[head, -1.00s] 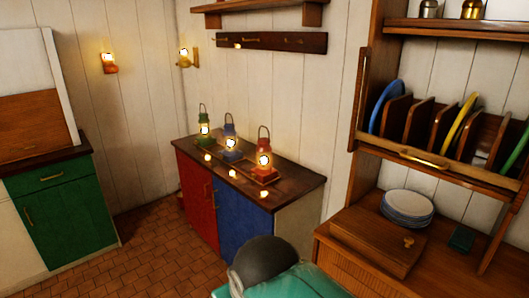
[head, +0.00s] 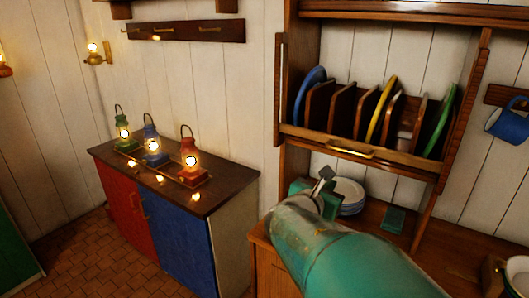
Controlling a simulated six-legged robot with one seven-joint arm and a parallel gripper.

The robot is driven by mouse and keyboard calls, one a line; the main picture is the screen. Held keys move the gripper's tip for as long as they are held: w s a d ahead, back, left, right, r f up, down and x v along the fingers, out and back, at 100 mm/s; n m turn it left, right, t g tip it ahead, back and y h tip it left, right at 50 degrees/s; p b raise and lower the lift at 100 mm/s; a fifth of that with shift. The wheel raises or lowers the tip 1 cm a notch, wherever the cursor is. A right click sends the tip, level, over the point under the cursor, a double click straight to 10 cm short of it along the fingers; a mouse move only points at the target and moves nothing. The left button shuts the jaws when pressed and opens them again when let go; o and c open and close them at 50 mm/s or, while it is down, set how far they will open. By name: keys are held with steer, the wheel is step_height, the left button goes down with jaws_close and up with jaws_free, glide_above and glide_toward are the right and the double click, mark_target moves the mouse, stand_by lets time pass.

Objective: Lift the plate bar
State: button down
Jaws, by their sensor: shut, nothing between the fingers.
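The plate bar (head: 400,160) is a wooden rail with a brass handle (head: 350,152), across the lower front of the plate rack (head: 282,95). It sits low in front of a blue plate (head: 307,92), a yellow plate (head: 381,108) and a green plate (head: 440,122), which stand upright between wooden dividers. My gripper (head: 328,174) is shut and empty, just below and left of the brass handle, apart from it as far as I can tell. My arm hides part of the counter below.
A stack of white plates (head: 350,192) stands on the counter behind my gripper, with a dark green block (head: 394,217) to the right. Three lit lanterns, one of them red (head: 190,160), stand on the left cabinet (head: 225,183). A blue mug (head: 509,125) hangs at right.

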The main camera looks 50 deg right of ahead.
steer(key=w+d+r+n, duration=0.1)
steer(key=d+r, duration=0.1)
steer(key=d, duration=0.8)
steer(key=shift+w+r, duration=0.15)
steer(key=shift+r, duration=0.1)
steer(key=shift+a+r, duration=0.1)
stand_by(0.3)
step_height(320, 180, up, 24)
steer(key=shift+f, duration=0.2)
steer(key=shift+h, duration=0.3)
